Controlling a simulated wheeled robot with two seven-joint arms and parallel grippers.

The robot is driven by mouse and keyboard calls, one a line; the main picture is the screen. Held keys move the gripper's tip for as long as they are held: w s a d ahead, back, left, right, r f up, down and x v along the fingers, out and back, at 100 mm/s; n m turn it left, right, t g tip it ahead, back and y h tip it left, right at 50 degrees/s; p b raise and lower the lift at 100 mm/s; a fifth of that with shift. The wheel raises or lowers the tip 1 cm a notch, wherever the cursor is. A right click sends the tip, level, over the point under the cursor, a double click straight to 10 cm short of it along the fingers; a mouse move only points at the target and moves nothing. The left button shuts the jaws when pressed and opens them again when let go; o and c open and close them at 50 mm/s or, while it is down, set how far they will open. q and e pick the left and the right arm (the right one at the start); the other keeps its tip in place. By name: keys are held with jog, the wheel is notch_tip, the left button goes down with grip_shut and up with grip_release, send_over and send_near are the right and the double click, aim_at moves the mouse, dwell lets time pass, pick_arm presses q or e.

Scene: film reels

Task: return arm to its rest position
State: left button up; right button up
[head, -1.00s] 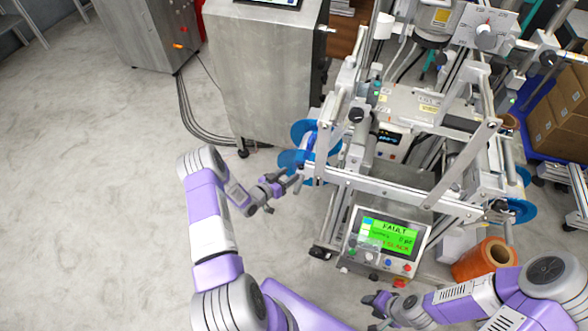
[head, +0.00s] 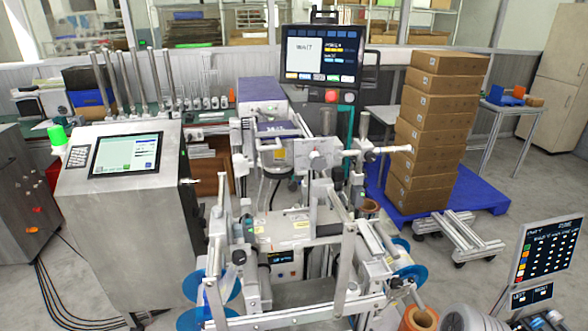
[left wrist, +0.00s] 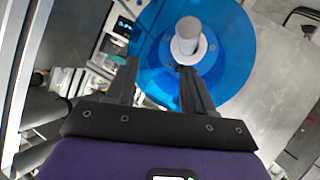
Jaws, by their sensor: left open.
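My left gripper (left wrist: 157,66) shows in the left wrist view with its two dark fingers apart. A large blue reel disc (left wrist: 232,60) with a pale hub and a light grey shaft end (left wrist: 188,28) lies just beyond the fingertips. The fingers overlap the disc in the picture; I cannot tell whether they touch it. No object shows held between them. Neither arm is in the head view. Blue reels show on the machine's left side (head: 193,286) and right side (head: 411,274) in the head view.
The metal-framed machine (head: 290,226) fills the lower middle. A steel cabinet (head: 125,215) with a screen stands to its left. Stacked cartons (head: 430,130) stand on a blue pallet (head: 482,190) at right. An orange-brown roll (head: 418,319) is at the bottom. Bare floor shows at the far right.

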pick_arm(q)
jog(key=s+d+r+g+p, duration=0.2)
jog(key=s+d+g, duration=0.3)
jog(key=d, duration=0.6)
pick_arm(e)
notch_tip(320, 180, up, 6)
jog(key=p, duration=0.3)
jog(key=shift+f, duration=0.15)
jog(key=shift+o, duration=0.3)
pick_arm(q)
jog(key=s+d+r+g, duration=0.2)
jog(key=s+d, duration=0.3)
jog(key=s, duration=0.4)
jog(key=s+d+r+n+g+h, duration=0.1)
jog(key=s+d+r+g, duration=0.1)
jog(key=s+d+g, duration=0.3)
jog(key=s+d, duration=0.1)
jog(key=s, duration=0.3)
jog(key=shift+g, duration=0.3)
pick_arm(e)
jog(key=shift+o, duration=0.7)
pick_arm(q)
jog(key=shift+a, duration=0.1)
jog(key=shift+c, duration=0.5)
pick_arm(e)
jog(key=shift+c, duration=0.5)
